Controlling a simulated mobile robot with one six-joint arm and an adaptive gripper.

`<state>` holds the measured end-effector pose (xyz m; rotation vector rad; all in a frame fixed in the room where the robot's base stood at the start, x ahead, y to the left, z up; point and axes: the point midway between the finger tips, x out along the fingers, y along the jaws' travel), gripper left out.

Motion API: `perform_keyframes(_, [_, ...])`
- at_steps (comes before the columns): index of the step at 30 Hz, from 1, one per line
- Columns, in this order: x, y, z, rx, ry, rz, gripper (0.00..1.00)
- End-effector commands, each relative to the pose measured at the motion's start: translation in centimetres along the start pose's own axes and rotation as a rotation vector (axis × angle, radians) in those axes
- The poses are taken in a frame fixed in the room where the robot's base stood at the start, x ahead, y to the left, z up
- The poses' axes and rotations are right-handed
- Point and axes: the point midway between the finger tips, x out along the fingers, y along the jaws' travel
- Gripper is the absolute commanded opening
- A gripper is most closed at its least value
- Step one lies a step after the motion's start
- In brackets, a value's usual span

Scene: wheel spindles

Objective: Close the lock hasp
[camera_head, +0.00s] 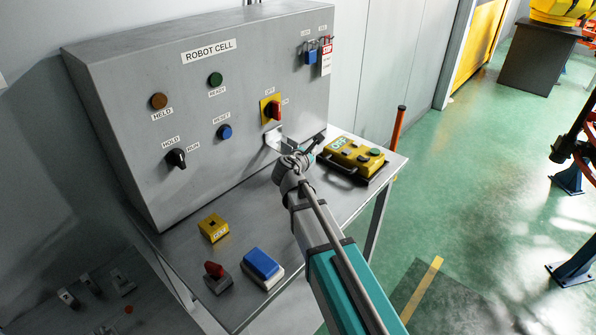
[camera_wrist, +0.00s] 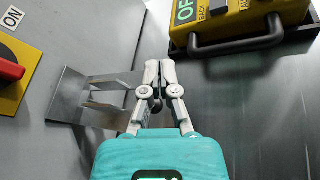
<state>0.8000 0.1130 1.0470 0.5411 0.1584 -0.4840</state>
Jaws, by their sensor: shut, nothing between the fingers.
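The bare metal lock hasp (camera_head: 273,141) sits on the grey cabinet's front, below the yellow and red rotary switch (camera_head: 271,110). In the wrist view the hasp (camera_wrist: 72,97) is a flat plate with slotted prongs reaching right, toward my gripper. My gripper (camera_wrist: 160,66) is shut and empty, its fingertips just right of the prongs. I cannot tell whether the left finger touches them.
A yellow pendant (camera_head: 354,154) with a black handle lies on the metal table, right of my gripper. A yellow block (camera_head: 213,228), a red-knobbed piece (camera_head: 214,271) and a blue-topped box (camera_head: 263,264) stand nearer. Blue padlocks (camera_head: 311,56) and a tag hang on the cabinet.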

Motion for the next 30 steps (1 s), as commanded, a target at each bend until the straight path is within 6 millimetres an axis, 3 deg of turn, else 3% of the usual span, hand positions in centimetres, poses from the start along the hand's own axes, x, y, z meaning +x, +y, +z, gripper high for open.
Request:
perform_keyframes(1, [-0.4, -0.4, -1.2, 0.011, 0.005, -0.046, 0.00])
perform_keyframes(10, [-3.7, -3.0, -5.2, 0.060, 0.024, -0.303, 0.00])
perform_keyframes(14, [-5.3, -1.9, -7.5, -0.039, 0.006, -0.345, 0.00])
perform_keyframes(18, [-6.3, 0.8, -8.9, -0.206, -0.037, -0.307, 0.00])
perform_keyframes(24, [-7.5, 2.8, -9.9, -0.335, -0.075, -0.286, 0.00])
perform_keyframes(30, [-7.8, 3.0, -9.8, -0.355, -0.082, -0.283, 0.00])
